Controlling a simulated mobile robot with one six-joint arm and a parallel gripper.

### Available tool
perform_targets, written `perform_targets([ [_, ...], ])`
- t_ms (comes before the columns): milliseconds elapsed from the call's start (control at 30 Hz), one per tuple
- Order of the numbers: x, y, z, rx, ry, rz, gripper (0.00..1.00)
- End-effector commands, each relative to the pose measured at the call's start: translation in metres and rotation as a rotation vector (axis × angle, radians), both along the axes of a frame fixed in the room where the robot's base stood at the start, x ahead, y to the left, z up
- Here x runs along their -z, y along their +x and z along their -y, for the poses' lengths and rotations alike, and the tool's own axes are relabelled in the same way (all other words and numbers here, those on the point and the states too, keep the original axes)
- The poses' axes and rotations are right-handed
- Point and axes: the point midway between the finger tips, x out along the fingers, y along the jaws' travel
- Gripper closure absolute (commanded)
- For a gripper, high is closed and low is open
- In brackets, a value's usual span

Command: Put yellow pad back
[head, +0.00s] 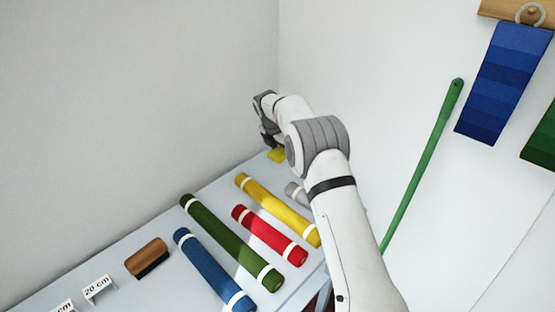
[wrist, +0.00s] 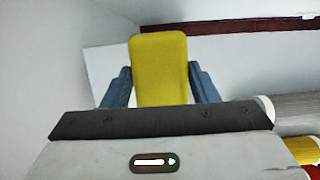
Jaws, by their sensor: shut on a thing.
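The yellow pad (wrist: 159,68) is between the two blue-grey fingers of my gripper (wrist: 160,88) in the wrist view. The gripper is shut on it, and the pad points away from the palm. In the head view a small part of the yellow pad (head: 277,155) shows below my gripper (head: 268,140), near the far end of the counter (head: 160,222). I cannot tell whether the pad touches the counter.
Several rolls lie on the counter: blue (head: 213,270), green (head: 230,242), red (head: 269,235), yellow (head: 277,208) and a partly hidden grey one (head: 296,194). A brush (head: 147,258) and a "20 cm" card (head: 98,289) are at left. A green pole (head: 423,165) and blue swatches (head: 503,82) are at right.

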Motion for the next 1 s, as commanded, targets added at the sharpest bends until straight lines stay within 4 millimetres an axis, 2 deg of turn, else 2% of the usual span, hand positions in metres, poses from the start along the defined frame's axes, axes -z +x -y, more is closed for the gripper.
perform_targets([
  [233, 0.022, -0.002, -0.004, -0.007, -0.002, -0.001, 0.65],
  [433, 0.049, -0.002, -0.005, -0.008, -0.001, -0.001, 0.65],
  [633, 0.052, -0.002, -0.006, -0.008, -0.001, 0.000, 0.65],
  [667, 0.052, -0.002, -0.006, -0.008, -0.001, 0.000, 0.45],
  [900, 0.052, -0.002, -0.006, -0.009, -0.001, 0.000, 0.25],
  [1000, 0.051, -0.002, -0.006, -0.009, -0.001, 0.000, 0.24],
])
